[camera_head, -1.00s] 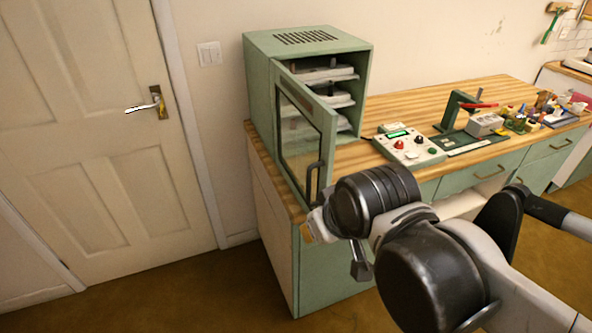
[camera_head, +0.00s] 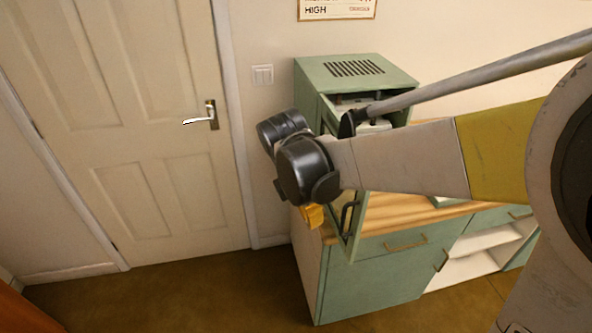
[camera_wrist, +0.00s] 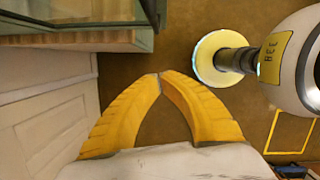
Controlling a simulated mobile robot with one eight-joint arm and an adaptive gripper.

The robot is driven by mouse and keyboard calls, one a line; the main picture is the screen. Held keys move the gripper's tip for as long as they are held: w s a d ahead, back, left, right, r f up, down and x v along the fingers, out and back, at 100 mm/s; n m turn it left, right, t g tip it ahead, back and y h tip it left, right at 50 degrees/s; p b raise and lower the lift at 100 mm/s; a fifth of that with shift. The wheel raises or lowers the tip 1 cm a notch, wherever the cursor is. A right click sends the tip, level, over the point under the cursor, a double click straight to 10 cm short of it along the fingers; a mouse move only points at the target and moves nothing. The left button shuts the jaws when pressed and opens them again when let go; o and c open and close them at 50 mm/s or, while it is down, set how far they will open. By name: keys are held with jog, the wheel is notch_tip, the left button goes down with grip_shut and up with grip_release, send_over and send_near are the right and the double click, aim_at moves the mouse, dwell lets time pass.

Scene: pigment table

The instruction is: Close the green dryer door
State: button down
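The green dryer (camera_head: 322,76) stands on the left end of the wooden counter. Its door (camera_head: 354,232) is open, swung out toward the front, and my arm hides much of it. The dark door handle (camera_head: 347,217) shows below my arm. My gripper (camera_head: 312,217) is just left of the door's lower part, with its yellow fingers pointing down; I cannot tell whether it touches the door. In the wrist view the yellow fingertips (camera_wrist: 160,76) meet with nothing between them. The door's glass and lower edge (camera_wrist: 149,12) are at the top left there.
The wooden counter (camera_head: 400,212) runs right from the dryer, above green drawers (camera_head: 375,280). A white shelf opening (camera_head: 480,262) is in the cabinet front. A closed white room door (camera_head: 120,130) is at the left. The floor (camera_head: 190,290) before it is clear.

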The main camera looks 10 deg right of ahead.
jog(key=w+d+f+b, duration=0.1)
jog(key=d+f+b, duration=0.1)
jog(key=d+f, duration=0.3)
jog(key=shift+b+x, duration=0.3)
jog(key=shift+x, duration=0.6)
jog(key=shift+w, duration=0.15)
